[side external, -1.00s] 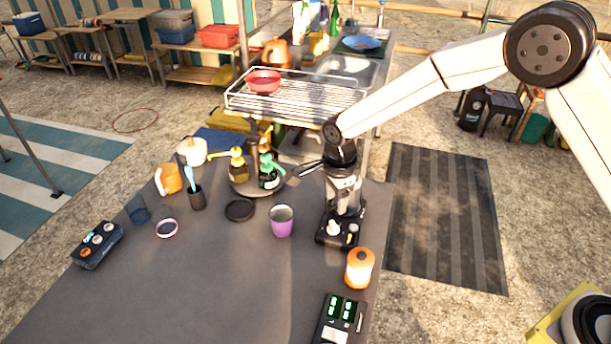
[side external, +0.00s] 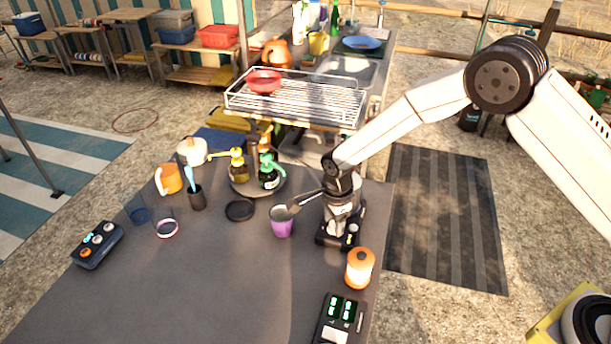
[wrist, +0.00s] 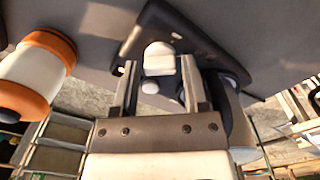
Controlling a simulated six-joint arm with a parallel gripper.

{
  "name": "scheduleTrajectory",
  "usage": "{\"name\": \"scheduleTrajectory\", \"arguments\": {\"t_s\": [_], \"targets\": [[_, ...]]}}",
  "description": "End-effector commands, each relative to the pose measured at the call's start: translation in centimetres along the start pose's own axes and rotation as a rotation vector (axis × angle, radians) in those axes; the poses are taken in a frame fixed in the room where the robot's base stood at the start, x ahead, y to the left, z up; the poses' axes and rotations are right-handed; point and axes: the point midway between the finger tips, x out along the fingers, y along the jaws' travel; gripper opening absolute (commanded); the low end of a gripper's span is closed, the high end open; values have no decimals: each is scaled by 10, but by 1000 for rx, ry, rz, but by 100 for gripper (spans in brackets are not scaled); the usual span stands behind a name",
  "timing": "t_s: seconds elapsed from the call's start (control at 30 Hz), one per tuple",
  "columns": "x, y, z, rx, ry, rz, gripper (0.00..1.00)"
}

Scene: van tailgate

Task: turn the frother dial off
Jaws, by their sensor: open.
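The frother (side external: 324,241) is a dark base near the table's right edge; it also shows in the wrist view (wrist: 205,45). I cannot tell which way the dial is turned.
An orange-and-white jar (side external: 360,268) stands close in front of the frother. A purple cup (side external: 282,222) is just left of it. A black device with green displays (side external: 340,318) lies near the front edge. The front middle of the table is clear.

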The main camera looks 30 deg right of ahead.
Motion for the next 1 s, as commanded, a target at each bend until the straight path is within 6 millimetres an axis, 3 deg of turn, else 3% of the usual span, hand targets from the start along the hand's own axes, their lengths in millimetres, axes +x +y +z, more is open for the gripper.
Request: {"name": "scheduleTrajectory", "arguments": {"t_s": [0.17, 0.3, 0.33, 0.37, 1.0], "targets": [[0, 0, 0, 0, 0, -1, 57], [0, 0, 0, 0, 0, -1, 13], [0, 0, 0, 0, 0, -1, 3], [0, 0, 0, 0, 0, 0, 0], [-1, 0, 0, -11, 0, 0, 0]]}}
